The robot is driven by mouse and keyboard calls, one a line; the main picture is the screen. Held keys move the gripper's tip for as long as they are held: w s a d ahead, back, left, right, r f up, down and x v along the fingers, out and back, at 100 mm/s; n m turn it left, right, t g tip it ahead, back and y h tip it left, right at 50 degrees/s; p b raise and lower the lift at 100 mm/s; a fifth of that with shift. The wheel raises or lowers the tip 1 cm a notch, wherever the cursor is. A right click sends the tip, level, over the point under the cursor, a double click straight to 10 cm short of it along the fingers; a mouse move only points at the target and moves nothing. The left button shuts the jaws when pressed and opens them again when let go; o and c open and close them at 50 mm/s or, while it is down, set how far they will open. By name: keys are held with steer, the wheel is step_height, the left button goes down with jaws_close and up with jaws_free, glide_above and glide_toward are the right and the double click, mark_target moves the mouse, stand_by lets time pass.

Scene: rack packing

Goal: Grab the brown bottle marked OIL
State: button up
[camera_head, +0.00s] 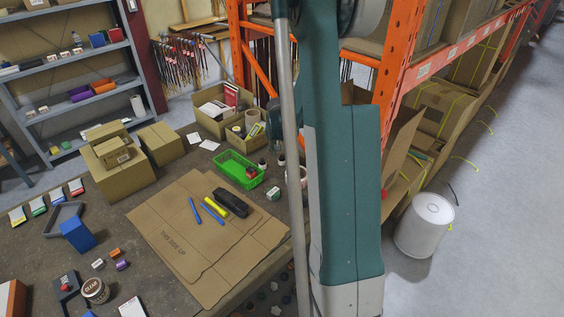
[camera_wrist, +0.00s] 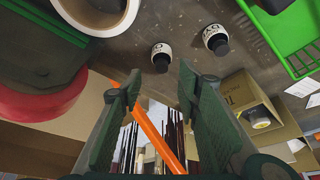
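Two small bottles with white labels and dark caps stand close together in the wrist view. One bottle (camera_wrist: 161,52) shows a letter that looks like O, the rest turned away; I cannot read OIL in full. The other bottle (camera_wrist: 214,36) has lettering that looks like DY. Brown glass is not clear on either. In the head view the likely O bottle (camera_head: 282,161) is beside my arm and the other (camera_head: 262,164) is left of it, near the green crate. My gripper (camera_wrist: 160,78) is open and empty, its fingers apart, with the O bottle beyond the fingertips.
A green crate (camera_head: 222,163) stands left of the bottles. A white roll (camera_wrist: 122,20) stands close on their other side. A cardboard box (camera_wrist: 245,95) holding tins is near my right-hand finger. Flat cardboard (camera_head: 175,255) with markers lies in front.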

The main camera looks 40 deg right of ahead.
mark_target(282, 156)
steer(key=shift+f, duration=0.15)
steer(key=shift+a+b+x, duration=0.15)
steer(key=shift+b+x, duration=0.15)
steer(key=shift+x, duration=0.95)
steer(key=shift+a+b+x, duration=0.1)
steer(key=shift+b+x, duration=0.15)
steer(key=shift+x, duration=1)
steer(key=c, duration=0.9)
steer(key=shift+r+p, duration=0.85)
steer(key=shift+r, duration=4.1)
